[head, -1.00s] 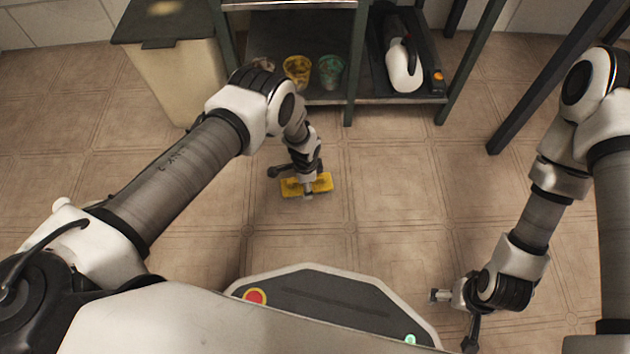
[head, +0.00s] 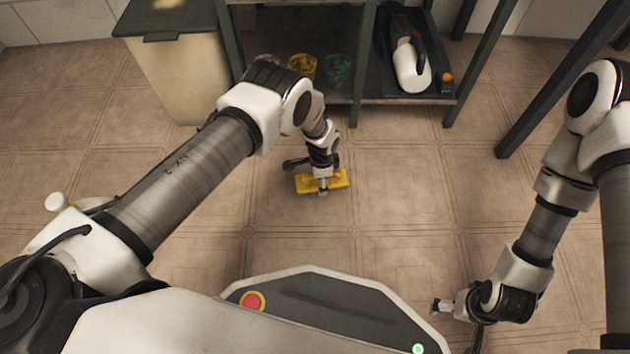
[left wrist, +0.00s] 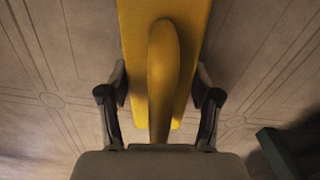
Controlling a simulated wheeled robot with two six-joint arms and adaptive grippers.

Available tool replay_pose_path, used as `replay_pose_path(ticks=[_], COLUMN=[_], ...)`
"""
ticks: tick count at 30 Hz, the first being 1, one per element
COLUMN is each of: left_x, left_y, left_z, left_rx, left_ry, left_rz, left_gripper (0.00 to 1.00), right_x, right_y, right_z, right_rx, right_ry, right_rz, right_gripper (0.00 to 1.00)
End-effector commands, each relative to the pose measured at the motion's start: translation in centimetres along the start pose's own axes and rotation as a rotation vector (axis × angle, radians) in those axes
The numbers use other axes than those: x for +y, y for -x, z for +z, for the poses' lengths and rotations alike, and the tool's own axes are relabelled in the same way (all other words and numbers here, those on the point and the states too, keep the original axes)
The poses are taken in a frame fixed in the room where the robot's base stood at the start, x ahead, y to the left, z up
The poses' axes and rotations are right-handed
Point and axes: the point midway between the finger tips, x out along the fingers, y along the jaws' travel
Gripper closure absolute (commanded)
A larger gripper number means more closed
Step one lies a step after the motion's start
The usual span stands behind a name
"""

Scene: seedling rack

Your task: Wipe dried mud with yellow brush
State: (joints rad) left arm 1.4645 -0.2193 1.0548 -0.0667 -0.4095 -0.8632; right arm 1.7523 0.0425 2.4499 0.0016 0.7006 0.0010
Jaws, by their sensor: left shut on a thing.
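The yellow brush (head: 338,180) is low at the floor in the head view, in front of the shelf. My left gripper (head: 322,189) is shut on it. In the left wrist view the brush's upright yellow handle (left wrist: 163,75) stands between the two fingers of the left gripper (left wrist: 160,115), with the flat yellow block behind it. I cannot tell whether the bristles touch the floor. I make out no clear patch of dried mud; any under the brush is hidden. My right gripper (head: 439,306) is at the lower right, away from the brush; its fingers are too small to judge.
A dark metal shelf (head: 357,85) stands ahead, with a yellow pot (head: 302,66), a green pot (head: 338,69) and a white bottle (head: 413,70) on its lower level. A beige bin (head: 178,80) stands at left. The tiled floor (head: 400,200) around the brush is clear.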

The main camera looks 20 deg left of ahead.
Motion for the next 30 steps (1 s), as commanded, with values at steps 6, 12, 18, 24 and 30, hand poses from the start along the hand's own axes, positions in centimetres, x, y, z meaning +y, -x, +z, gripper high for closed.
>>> replay_pose_path(ticks=[6, 12, 18, 24, 30], left_x=[0.3, 0.6, 0.7, 1.0, 1.1], left_y=[-0.2, 0.1, -0.2, -0.5, -0.2], left_z=[-2.0, -3.6, -4.7, -6.7, -7.6], left_rx=[0.001, 0.000, 0.002, 0.001, 0.001], left_ry=[-0.002, -0.001, -0.002, -0.003, -0.001], left_rz=[-0.002, 0.000, -0.002, -0.002, -0.001], left_gripper=[0.88, 0.88, 0.88, 0.88, 0.88], right_x=[0.0, 0.0, 0.0, 0.0, 0.0], right_y=[-1.5, -2.3, -3.2, -5.0, -5.3], right_z=[0.0, 0.0, 0.0, 0.0, 0.0], right_rx=[0.000, 0.000, 0.000, 0.000, 0.000], right_ry=[0.000, 0.000, 0.000, 0.000, 0.000], right_rz=[0.000, 0.000, 0.000, 0.000, 0.000], right_gripper=[0.10, 0.10, 0.10, 0.10, 0.10])
